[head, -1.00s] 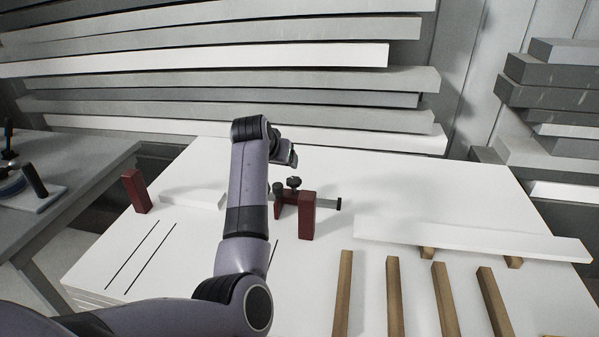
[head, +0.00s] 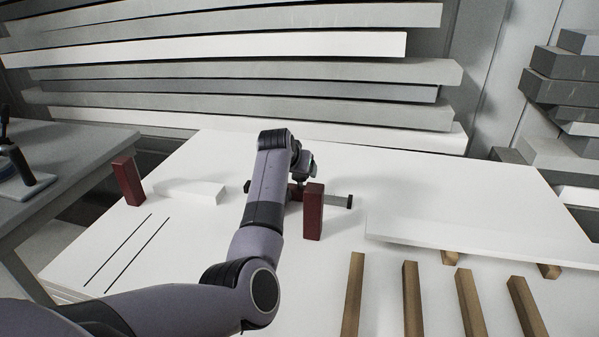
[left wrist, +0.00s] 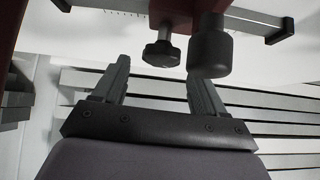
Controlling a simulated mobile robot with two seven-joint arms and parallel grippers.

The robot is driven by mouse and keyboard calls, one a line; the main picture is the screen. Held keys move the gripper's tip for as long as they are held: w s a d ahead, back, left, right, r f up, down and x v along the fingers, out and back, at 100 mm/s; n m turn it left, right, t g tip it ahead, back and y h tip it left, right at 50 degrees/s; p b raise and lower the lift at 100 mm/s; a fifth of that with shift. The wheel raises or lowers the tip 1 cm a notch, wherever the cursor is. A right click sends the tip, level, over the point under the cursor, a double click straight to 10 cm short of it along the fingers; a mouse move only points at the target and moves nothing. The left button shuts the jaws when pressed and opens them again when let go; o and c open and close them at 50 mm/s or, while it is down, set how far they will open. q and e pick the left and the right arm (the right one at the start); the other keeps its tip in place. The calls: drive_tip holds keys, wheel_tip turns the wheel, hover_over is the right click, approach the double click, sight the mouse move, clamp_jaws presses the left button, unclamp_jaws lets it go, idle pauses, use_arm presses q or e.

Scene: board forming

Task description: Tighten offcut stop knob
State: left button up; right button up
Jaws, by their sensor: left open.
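The maroon offcut stop (head: 313,212) stands on the white board with a dark bar (head: 338,201) running through it. In the left wrist view, the black lobed knob (left wrist: 161,53) sits on a short metal screw. My left gripper (left wrist: 159,66) is open there, with the knob showing between its fingertips. I cannot tell whether either finger touches it. A dark rounded cylinder (left wrist: 210,48) is close to the right finger. My right gripper is not in view.
A separate maroon block (head: 128,181) and a white block (head: 190,191) are on the left of the board (head: 410,180). A long white plank (head: 480,240) lies at the right, near several wooden strips (head: 411,300). Stacked boards (head: 240,90) stand behind.

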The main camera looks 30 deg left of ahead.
use_arm(q)
drive_tip(key=shift+x, duration=1.05)
drive_tip(key=c, duration=1.1)
drive_tip(key=shift+o, duration=0.2)
